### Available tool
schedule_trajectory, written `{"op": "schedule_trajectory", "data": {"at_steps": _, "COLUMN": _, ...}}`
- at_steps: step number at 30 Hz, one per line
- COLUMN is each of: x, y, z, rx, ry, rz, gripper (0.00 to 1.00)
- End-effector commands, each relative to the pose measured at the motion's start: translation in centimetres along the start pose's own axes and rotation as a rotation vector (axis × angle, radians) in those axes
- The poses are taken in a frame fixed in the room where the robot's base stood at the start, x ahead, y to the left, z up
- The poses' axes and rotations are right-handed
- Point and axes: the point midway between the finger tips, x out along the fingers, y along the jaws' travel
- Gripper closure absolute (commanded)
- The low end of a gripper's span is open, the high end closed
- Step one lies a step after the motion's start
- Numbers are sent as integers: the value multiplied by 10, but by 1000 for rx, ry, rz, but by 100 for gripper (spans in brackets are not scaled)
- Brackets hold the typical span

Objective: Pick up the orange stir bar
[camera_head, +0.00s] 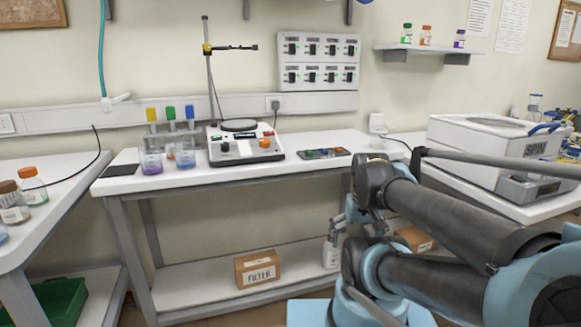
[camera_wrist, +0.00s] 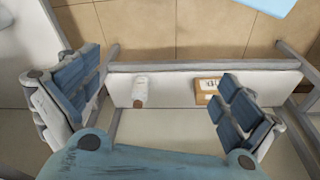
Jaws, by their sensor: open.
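A dark tray (camera_head: 313,157) with several small coloured pieces lies on the middle bench, right of the hot-plate stirrer. They look like stir bars: green, blue and reddish ones show. They are too small to tell which is orange. My gripper (camera_head: 347,228) hangs in front of the bench, below its top and to the right of the tray. In the wrist view my gripper (camera_wrist: 165,100) is open and empty, its two blue-padded fingers wide apart. That view looks down on the lower shelf and floor, and shows no stir bar.
The stirrer (camera_head: 245,147) and its stand are left of the tray, with beakers (camera_head: 185,158) further left. A FILTER box (camera_head: 257,269) and a white bottle (camera_head: 331,254) stand on the lower shelf. The SPIN machine (camera_head: 490,145) is at right. The bench front edge lies beside my gripper.

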Motion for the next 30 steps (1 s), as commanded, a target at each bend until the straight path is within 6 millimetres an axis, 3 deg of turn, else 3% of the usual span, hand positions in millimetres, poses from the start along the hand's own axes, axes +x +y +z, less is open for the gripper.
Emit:
{"op": "schedule_trajectory", "data": {"at_steps": 1, "x": 0, "y": 0, "z": 0, "rx": 0, "ry": 0, "rz": 0, "gripper": 9}}
{"op": "schedule_trajectory", "data": {"at_steps": 5, "x": -9, "y": 0, "z": -8, "rx": -6, "ry": -3, "rz": 0, "gripper": 39}}
{"op": "schedule_trajectory", "data": {"at_steps": 8, "x": -29, "y": 0, "z": -26, "rx": -18, "ry": -11, "rz": -1, "gripper": 61}}
{"op": "schedule_trajectory", "data": {"at_steps": 10, "x": -47, "y": -8, "z": -44, "rx": -32, "ry": -20, "rz": -2, "gripper": 62}}
{"op": "schedule_trajectory", "data": {"at_steps": 18, "x": -120, "y": -6, "z": -126, "rx": -89, "ry": -58, "rz": -4, "gripper": 62}}
{"op": "schedule_trajectory", "data": {"at_steps": 30, "x": -202, "y": -1, "z": -251, "rx": -172, "ry": -113, "rz": -13, "gripper": 62}}
